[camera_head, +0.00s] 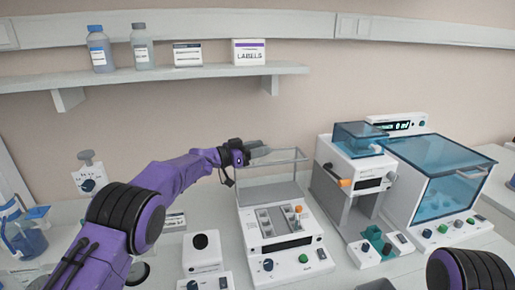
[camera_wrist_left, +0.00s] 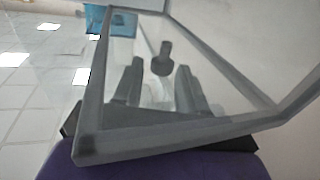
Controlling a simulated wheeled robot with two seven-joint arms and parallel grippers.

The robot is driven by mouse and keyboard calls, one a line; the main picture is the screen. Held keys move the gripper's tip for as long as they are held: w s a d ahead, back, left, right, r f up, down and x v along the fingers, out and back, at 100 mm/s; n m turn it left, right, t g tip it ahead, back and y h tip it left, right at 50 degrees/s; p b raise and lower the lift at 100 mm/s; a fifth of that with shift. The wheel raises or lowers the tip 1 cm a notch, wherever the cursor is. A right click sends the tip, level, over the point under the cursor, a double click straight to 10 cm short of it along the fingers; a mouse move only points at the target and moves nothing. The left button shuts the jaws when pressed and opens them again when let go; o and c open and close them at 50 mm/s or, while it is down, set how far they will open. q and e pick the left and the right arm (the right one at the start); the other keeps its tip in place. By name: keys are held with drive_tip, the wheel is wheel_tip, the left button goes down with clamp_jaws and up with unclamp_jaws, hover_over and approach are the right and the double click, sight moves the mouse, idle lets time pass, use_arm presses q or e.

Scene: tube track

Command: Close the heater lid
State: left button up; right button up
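The heater (camera_head: 287,244) is a white box with a dark display, knobs and a grey block area on top, in the middle of the head view. Its clear lid with a grey frame (camera_head: 302,172) stands raised at the heater's back. My left gripper (camera_head: 264,152) is at the lid's upper left part; contact cannot be told. The lid frame (camera_wrist_left: 88,105) fills much of the left wrist view, across my left gripper's fingers (camera_wrist_left: 160,92). These are apart with a dark knob-like shape (camera_wrist_left: 161,62) between and beyond them. My right gripper is not in view.
Right of the heater stand a white device with a blue clear top (camera_head: 360,140) and a large blue-lidded box (camera_head: 440,180). A small white unit (camera_head: 203,252) is at its left. A wall shelf (camera_head: 165,78) holds bottles and boxes above.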

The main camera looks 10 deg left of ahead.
use_arm(q)
clamp_jaws()
drive_tip(key=s+d+f+m+h+b, duration=0.1)
drive_tip(key=s+d+m+b, duration=0.3)
drive_tip(key=s+m+b, duration=0.3)
drive_tip(key=shift+s+d+m+h+b, duration=0.35)
drive_tip(key=shift+s+b, duration=1.6)
drive_tip(key=shift+b, duration=2.45)
drive_tip(key=shift+o, duration=1.8)
unclamp_jaws()
drive_tip(key=shift+a+r, duration=0.1)
drive_tip(key=shift+a, duration=0.05)
drive_tip(key=b+v, duration=0.3)
drive_tip(key=v, duration=0.7)
drive_tip(key=shift+s+a+f, duration=0.15)
drive_tip(key=shift+f, duration=0.05)
